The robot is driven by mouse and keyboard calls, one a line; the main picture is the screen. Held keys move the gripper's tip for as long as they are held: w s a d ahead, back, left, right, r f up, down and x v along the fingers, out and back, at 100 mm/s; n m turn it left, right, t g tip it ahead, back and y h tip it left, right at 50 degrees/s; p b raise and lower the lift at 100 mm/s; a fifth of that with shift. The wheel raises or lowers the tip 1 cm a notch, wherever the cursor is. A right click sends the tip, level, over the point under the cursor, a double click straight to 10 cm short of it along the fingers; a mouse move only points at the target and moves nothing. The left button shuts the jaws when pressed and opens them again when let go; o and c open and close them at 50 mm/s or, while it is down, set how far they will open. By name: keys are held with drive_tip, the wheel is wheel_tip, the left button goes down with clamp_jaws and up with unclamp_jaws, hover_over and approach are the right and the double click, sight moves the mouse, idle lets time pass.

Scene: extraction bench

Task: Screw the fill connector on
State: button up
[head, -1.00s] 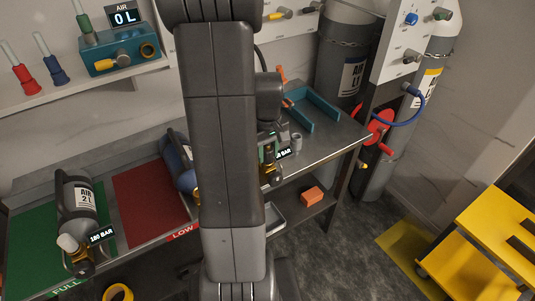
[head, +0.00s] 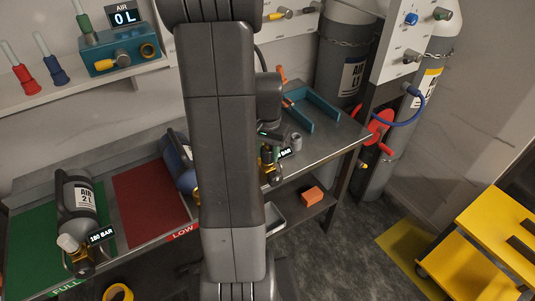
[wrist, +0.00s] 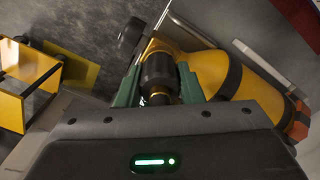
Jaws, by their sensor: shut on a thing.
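In the wrist view my gripper (wrist: 157,92) has its two green fingers closed on the black fill connector (wrist: 158,70), which has gold rings. The connector lines up with the brass valve (wrist: 165,46) of a yellow cylinder (wrist: 215,72) with black bands. Whether the threads are engaged cannot be told. A black knob (wrist: 132,36) sits beside the valve. In the head view my gripper (head: 268,138) is partly hidden by my arm, just above the brass valve, and the yellow cylinder is hidden. A partly hidden pressure display (head: 284,153) reads BAR.
A grey cylinder (head: 78,205) lies on the green mat, left. A blue cylinder (head: 178,160) is by the red mat (head: 150,203). A yellow trolley (head: 480,240) stands right.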

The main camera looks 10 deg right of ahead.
drive_tip(key=shift+m, duration=0.6)
drive_tip(key=o, duration=1.1)
drive_tip(key=n, duration=1.2)
